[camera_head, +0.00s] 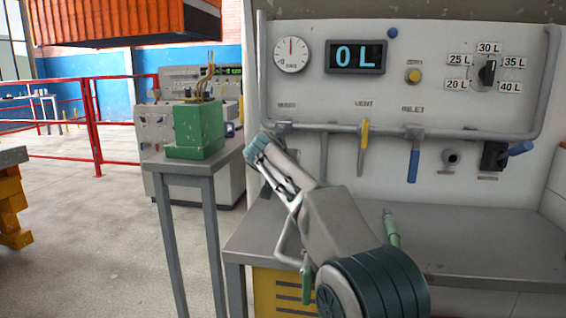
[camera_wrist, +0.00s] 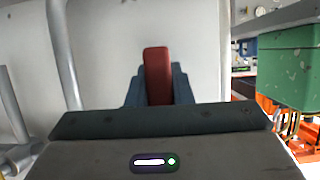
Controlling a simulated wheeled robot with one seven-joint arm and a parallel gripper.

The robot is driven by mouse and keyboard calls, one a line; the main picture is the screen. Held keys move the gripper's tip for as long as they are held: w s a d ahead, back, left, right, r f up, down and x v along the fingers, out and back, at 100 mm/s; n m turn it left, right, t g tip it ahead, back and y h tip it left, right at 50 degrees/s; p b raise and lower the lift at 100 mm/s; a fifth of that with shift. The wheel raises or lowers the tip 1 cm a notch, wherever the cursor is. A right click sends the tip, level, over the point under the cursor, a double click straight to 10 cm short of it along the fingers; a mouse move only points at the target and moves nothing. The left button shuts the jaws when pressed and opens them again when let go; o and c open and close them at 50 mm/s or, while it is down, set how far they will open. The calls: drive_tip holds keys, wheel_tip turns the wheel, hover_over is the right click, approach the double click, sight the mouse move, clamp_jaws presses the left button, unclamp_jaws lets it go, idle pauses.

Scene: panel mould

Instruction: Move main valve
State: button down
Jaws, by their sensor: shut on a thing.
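A red handle (camera_wrist: 157,72) stands between the two dark fingers of my gripper (camera_wrist: 158,88) in the wrist view. The fingers are shut on it, and a pale panel lies behind. In the head view, my arm reaches to the left end of the panel's pipe (camera_head: 340,130), by the leftmost valve fitting (camera_head: 284,127). The arm hides the red handle there, and the label above that fitting is too blurred to read. Its joint to the pipe is hidden in the wrist view.
A yellow-handled vent valve (camera_head: 363,145) and a blue-handled inlet valve (camera_head: 413,162) hang to the right. The display (camera_head: 355,57) reads 0 L. A green box (camera_head: 198,128) sits on a grey stand to the left. The bench top (camera_head: 470,250) lies below the panel.

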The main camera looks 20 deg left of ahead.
drive_tip(key=shift+a, duration=0.15)
drive_tip(key=c, duration=1.3)
unclamp_jaws()
drive_tip(key=shift+s+a, duration=0.1)
drive_tip(key=b+v, duration=0.1)
drive_tip(key=v, duration=1.2)
drive_tip(key=shift+s+r, duration=0.1)
drive_tip(key=shift+s, duration=0.25)
